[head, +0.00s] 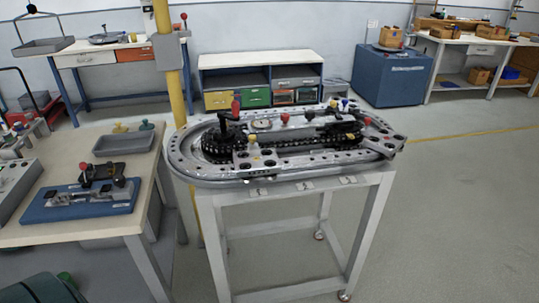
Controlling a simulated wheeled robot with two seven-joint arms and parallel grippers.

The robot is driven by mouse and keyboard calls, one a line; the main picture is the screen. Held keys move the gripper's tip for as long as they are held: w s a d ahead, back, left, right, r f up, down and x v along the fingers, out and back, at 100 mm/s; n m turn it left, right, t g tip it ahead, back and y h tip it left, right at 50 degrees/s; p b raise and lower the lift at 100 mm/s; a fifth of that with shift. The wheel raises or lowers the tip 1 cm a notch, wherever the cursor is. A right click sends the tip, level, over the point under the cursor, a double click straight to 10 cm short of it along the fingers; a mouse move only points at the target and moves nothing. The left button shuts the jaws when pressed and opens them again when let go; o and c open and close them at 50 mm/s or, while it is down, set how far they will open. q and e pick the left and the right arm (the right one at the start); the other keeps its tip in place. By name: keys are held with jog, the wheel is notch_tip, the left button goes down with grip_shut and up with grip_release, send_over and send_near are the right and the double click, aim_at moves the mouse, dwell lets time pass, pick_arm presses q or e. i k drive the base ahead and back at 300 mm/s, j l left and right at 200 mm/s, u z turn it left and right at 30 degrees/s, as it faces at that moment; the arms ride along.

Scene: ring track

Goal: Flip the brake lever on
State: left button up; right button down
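The oval ring track (215,178) stands on a white-legged table in the middle of the view. Several levers and knobs rise from it, and I cannot tell for certain which is the brake lever. An upright lever with a red top (236,105) stands at its back left, beside a black upright part (223,122). Whether any lever is on or off is too small to tell. Neither of my grippers shows.
A wooden-topped bench (75,232) at the left carries a blue-based fixture (65,210) and a grey tray (124,143). A yellow post (169,62) rises behind the track's left end. A low cabinet (225,63) and a blue box (385,80) stand behind. The floor at right is clear.

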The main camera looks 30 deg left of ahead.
aim_at(332, 103)
jog(key=l+u, duration=0.25)
jog(key=u, duration=0.2)
jog(key=l+u, duration=0.25)
jog(key=u, duration=0.2)
jog(key=l+u, duration=0.2)
jog(key=u, duration=0.25)
jog(key=k, duration=0.05)
